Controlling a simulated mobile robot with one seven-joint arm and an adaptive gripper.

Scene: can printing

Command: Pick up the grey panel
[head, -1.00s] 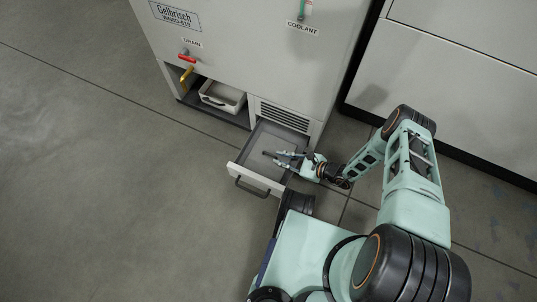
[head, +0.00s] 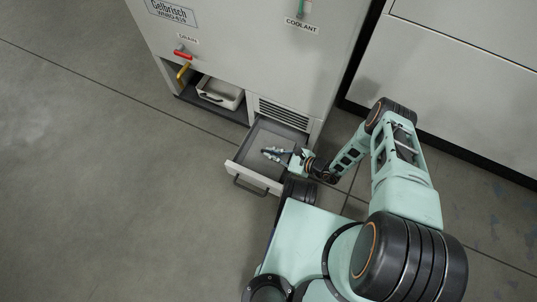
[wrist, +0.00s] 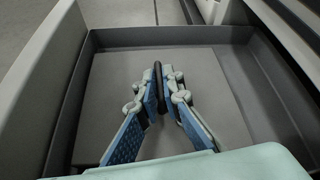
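The grey panel (wrist: 112,85) is a flat, lighter grey plate inside the open drawer (head: 250,176). It also shows in the head view (head: 262,142). A thin dark upright piece (wrist: 158,72), which looks like a handle on the panel, stands near its middle. My gripper (wrist: 160,85) reaches into the drawer, and its fingers have closed on this dark piece from both sides. In the head view my gripper (head: 272,154) is over the panel. The fingers hide the lower part of the dark piece and some of the panel. I cannot tell whether the panel is lifted.
The drawer's dark walls surround the panel closely. The machine cabinet (head: 250,50) rises behind it, with a white bin (head: 220,92) in an opening to the left. The floor at left is clear.

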